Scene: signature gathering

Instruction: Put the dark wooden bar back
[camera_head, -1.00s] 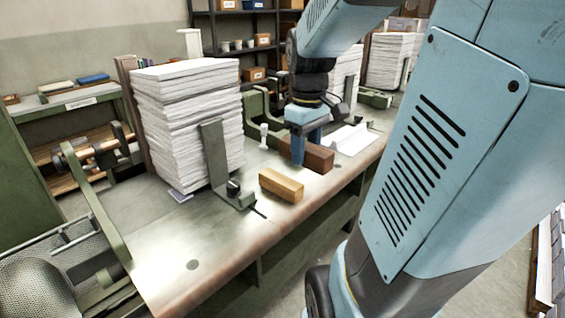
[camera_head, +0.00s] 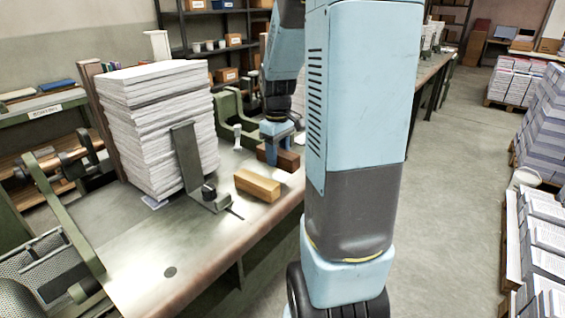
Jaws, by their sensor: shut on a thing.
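The dark wooden bar (camera_head: 288,160) is reddish brown and lies on or just above the metal table (camera_head: 150,256), near its right edge. I cannot tell whether it touches the table. My gripper (camera_head: 277,145) points down over it and is shut on it. My arm hides the space to the right of the bar. A lighter wooden block (camera_head: 257,185) lies on the table in front of the bar, a little to its left, apart from it.
A tall paper stack (camera_head: 160,130) stands left of the bar, with a metal bracket (camera_head: 187,160) and dark knob before it. Green guides (camera_head: 232,112) stand behind. Open floor (camera_head: 455,160) lies to the right, with paper piles (camera_head: 545,200) beyond.

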